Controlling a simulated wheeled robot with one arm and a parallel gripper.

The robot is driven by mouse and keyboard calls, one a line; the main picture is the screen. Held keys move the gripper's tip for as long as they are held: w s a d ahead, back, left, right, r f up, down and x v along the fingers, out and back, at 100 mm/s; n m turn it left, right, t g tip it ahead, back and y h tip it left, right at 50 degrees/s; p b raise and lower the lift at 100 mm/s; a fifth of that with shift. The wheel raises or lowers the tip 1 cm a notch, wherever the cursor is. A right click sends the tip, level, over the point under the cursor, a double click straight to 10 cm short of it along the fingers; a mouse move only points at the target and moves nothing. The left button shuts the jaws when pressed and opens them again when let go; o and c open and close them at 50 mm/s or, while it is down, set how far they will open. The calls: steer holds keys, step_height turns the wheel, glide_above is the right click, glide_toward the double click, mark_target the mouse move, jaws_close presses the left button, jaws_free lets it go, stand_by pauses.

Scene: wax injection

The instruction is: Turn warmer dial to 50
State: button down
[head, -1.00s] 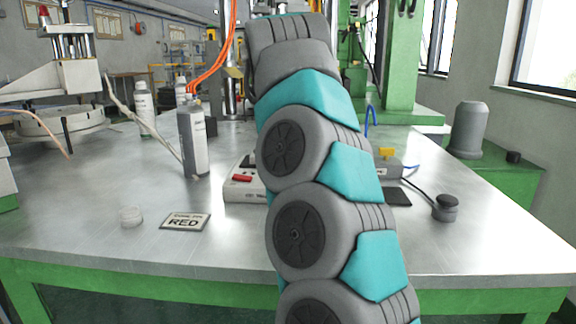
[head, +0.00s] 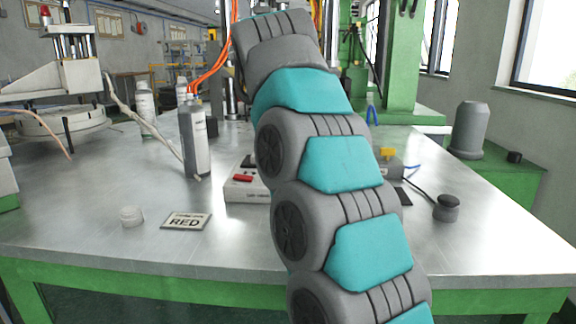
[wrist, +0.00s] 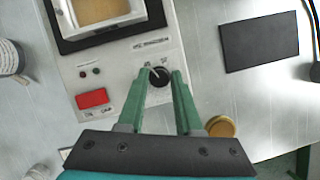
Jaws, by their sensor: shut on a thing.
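The warmer (wrist: 118,62) is a white box with a red switch (wrist: 92,98), and it also shows behind my arm in the head view (head: 238,188). Its dial (wrist: 158,76) is a black knob with a light pointer mark, on the panel's right part. My gripper (wrist: 161,76) has its green fingers around the dial, shut on it. The pointer appears tilted to the upper left in the wrist view; the scale numbers are too small to read surely. In the head view the gripper and dial are hidden behind my arm.
A dark flat pad (wrist: 259,42) lies right of the warmer. A brass-coloured round piece (wrist: 221,127) is near the right finger.

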steer(key=shift+f, duration=0.1)
steer(key=c, duration=0.6)
jaws_free()
